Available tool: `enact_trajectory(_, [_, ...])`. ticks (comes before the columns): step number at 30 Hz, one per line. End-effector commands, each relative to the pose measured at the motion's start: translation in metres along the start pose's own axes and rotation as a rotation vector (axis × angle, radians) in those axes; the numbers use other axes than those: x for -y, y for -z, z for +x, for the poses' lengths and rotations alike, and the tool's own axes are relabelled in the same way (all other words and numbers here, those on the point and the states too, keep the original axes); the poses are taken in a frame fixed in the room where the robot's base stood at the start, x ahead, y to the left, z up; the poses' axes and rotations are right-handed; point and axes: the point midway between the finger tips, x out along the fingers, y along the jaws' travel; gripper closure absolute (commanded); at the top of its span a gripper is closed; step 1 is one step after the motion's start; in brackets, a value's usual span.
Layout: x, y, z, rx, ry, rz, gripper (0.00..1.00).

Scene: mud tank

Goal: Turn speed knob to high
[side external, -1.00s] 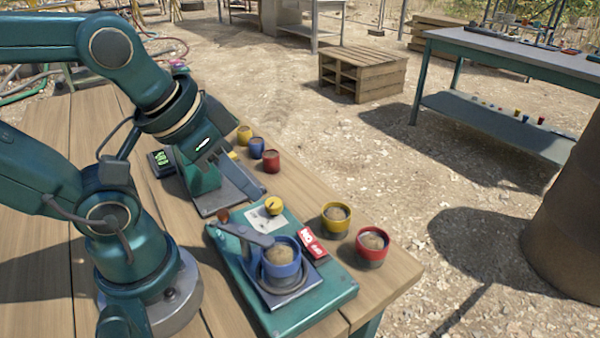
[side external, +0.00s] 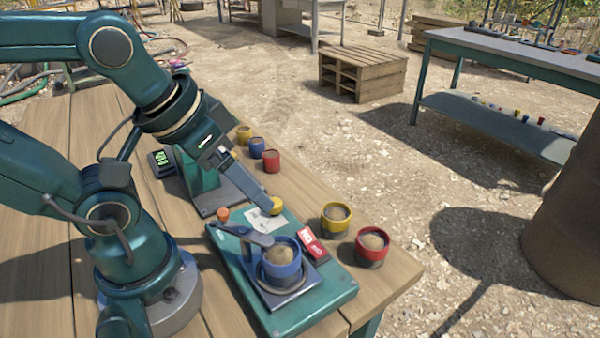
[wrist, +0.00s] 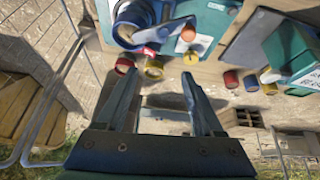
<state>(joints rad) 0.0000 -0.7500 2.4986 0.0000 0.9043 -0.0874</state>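The yellow speed knob (side external: 275,206) sits on a white label plate (side external: 262,219) on the teal machine base (side external: 318,312). My gripper (side external: 262,203) is above the plate, its fingers pointing down towards the knob. In the side view a finger overlaps the knob's left edge; I cannot tell whether they touch. In the wrist view my gripper (wrist: 161,76) is open, with nothing between its fingers. There the yellow knob (wrist: 190,58) shows just beyond the right fingertip. The knob's pointer setting is too small to read.
A blue cup of sand (side external: 281,262) stands on the machine beside a red switch (side external: 313,247) and a lever with an orange ball (side external: 223,214). A yellow cup (side external: 336,220) and red cup (side external: 371,247) stand near the table edge. More cups stand behind.

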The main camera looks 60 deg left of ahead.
Motion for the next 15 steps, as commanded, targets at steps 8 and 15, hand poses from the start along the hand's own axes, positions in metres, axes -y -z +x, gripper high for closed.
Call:
enact_trajectory(8, [0.005, 0.025, 0.000, 0.049, 0.036, -0.521, 0.30])
enact_trajectory(15, [0.026, 0.051, 0.028, 0.174, 0.175, -1.076, 0.30])
